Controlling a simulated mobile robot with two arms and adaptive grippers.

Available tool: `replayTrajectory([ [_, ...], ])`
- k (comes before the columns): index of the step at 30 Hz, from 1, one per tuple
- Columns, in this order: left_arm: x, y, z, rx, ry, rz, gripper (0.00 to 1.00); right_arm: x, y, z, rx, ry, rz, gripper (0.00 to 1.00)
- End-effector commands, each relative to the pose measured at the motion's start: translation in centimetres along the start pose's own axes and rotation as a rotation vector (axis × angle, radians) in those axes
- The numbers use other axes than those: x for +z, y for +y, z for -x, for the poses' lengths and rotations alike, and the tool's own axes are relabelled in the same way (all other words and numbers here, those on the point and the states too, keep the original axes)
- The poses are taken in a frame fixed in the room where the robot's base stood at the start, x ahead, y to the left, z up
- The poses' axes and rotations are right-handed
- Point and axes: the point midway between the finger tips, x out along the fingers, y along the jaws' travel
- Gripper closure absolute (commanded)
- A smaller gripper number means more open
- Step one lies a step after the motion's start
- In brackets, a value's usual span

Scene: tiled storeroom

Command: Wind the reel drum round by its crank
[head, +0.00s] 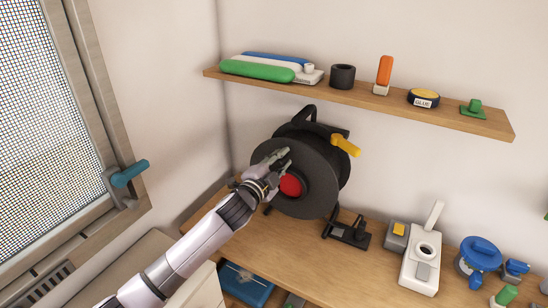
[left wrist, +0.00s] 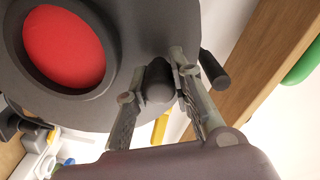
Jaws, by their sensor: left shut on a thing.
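The reel (head: 308,205) is a dark grey drum with a red hub (head: 291,185), on the wooden bench against the wall. A yellow lever (head: 345,145) sticks out at its upper right. My left gripper (head: 277,160) is at the upper left of the drum's front face. In the left wrist view its fingers (left wrist: 158,65) are shut on a dark rounded knob (left wrist: 157,82), the crank's handle, beside the red hub (left wrist: 63,48). The fingers hide part of the crank in the head view. My right gripper is out of view.
A wall shelf (head: 360,97) above holds a green roll (head: 257,70), a black cup, an orange-handled tool and a glue tin. A black device (head: 347,233) and a white device (head: 421,262) stand right of the reel. A window with a teal handle (head: 130,173) is at left.

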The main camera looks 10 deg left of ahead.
Motion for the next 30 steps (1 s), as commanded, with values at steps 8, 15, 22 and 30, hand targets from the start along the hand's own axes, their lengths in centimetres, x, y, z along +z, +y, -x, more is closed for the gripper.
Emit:
replayTrajectory([
  [8, -1.11, 0.61, 0.01, 0.002, 0.001, -0.108, 1.0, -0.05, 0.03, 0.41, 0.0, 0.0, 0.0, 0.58],
  [15, -1.36, 0.83, 0.01, 0.003, 0.001, -0.137, 1.0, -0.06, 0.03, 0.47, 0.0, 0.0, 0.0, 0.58],
  [22, -1.39, 0.88, 0.02, 0.003, 0.002, -0.14, 1.0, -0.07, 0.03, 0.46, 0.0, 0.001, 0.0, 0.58],
  [30, -1.38, 0.88, 0.01, 0.004, 0.002, -0.139, 0.68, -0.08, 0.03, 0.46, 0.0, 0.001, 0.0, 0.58],
])
